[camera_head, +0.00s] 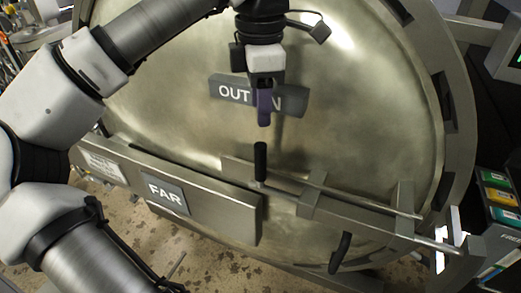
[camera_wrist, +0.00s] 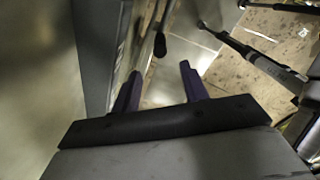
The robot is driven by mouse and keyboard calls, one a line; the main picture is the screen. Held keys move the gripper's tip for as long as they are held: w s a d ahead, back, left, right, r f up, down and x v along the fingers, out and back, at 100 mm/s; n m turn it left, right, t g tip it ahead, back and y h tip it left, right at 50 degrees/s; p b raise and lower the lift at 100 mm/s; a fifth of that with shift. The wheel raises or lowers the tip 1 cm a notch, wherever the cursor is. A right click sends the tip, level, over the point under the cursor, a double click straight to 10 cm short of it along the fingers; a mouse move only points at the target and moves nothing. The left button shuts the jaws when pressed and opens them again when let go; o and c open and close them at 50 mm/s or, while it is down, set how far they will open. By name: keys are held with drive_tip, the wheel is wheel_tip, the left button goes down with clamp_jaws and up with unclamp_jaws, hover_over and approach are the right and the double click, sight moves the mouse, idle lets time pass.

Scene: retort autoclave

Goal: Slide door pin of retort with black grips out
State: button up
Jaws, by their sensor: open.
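The retort door (camera_head: 345,110) is a large round metal disc filling the head view. A metal pin rod (camera_head: 365,205) lies across its lower right part in a bracket. One upright black grip (camera_head: 260,162) stands at the rod's left end. A second black grip (camera_head: 340,253) hangs lower right; which rod it belongs to is unclear. My gripper (camera_head: 264,122) is open and empty, pointing down above the first grip and apart from it. In the wrist view its two purple fingers (camera_wrist: 160,80) are spread, with a black grip (camera_wrist: 160,45) beyond them, outside the jaws.
A plate with partly hidden lettering (camera_head: 230,90) is on the door behind my gripper. A dark rack with coloured labels (camera_head: 497,195) stands at the right edge. Speckled floor shows below.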

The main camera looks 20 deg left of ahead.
sight(261, 160)
wheel_tip(261, 160, down, 14)
drive_tip(key=b, duration=0.5)
drive_tip(key=shift+r+b, duration=0.15)
drive_tip(key=shift+b, duration=0.25)
clamp_jaws()
